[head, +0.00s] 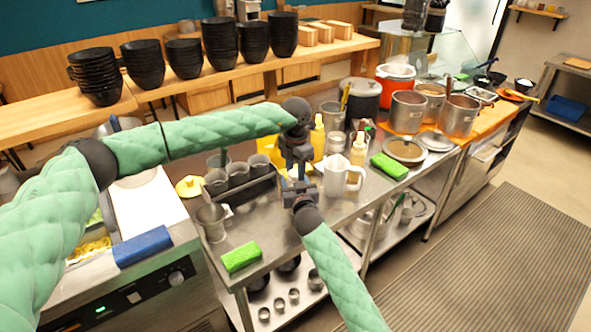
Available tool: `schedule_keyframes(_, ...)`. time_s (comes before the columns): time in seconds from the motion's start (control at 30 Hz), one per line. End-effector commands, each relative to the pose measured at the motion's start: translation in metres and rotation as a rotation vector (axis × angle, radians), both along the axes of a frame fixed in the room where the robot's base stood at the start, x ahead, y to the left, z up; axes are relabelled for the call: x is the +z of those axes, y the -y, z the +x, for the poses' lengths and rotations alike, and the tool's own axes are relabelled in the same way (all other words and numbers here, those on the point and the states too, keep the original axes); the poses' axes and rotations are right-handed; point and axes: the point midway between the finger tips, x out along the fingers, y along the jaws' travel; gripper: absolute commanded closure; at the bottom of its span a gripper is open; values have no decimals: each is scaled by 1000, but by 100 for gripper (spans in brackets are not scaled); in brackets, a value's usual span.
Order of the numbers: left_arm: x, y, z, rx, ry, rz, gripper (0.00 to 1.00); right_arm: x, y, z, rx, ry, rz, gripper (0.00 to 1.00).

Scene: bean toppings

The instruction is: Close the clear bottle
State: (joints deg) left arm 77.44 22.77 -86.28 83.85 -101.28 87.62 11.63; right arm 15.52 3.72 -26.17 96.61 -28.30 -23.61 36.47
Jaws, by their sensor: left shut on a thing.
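My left gripper (298,164) points down over the middle of the steel table (265,225). It is shut on a small pale thing, mostly hidden by the fingers. My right gripper (297,184) comes up from the front, just below the left one. Its fingers are too small and dark to tell if they are open. The two grippers almost meet, and a little white and blue shows between them. I cannot tell whether this is the clear bottle or its cap. A yellow-capped squeeze bottle (318,137) and a tan one (358,152) stand behind.
A white jug (341,176) stands close right of the grippers. A dark holder with metal cups (238,174) is to the left. Green sponges lie at front left (240,257) and right (389,166). The table's front middle is mostly clear.

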Motion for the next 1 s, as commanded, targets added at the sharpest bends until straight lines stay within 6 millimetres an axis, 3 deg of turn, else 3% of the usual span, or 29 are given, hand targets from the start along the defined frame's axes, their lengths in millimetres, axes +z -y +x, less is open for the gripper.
schedule_keyframes(0.5,0,-2,1,-723,2,1,89,0,1,0,-1,0,0,100)
schedule_keyframes(0.7,0,-2,2,-766,3,0,89,0,1,0,-1,0,0,100)
schedule_keyframes(0.73,0,-2,2,-765,3,0,56,0,1,0,-1,0,0,100)
schedule_keyframes(0.8,0,-2,2,-765,3,0,42,0,1,0,-1,0,0,100)
schedule_keyframes(0.83,0,-2,1,-765,3,0,37,0,1,0,-1,0,0,100)
schedule_keyframes(1.0,0,-1,1,-766,1,-1,37,0,0,0,0,0,0,100)
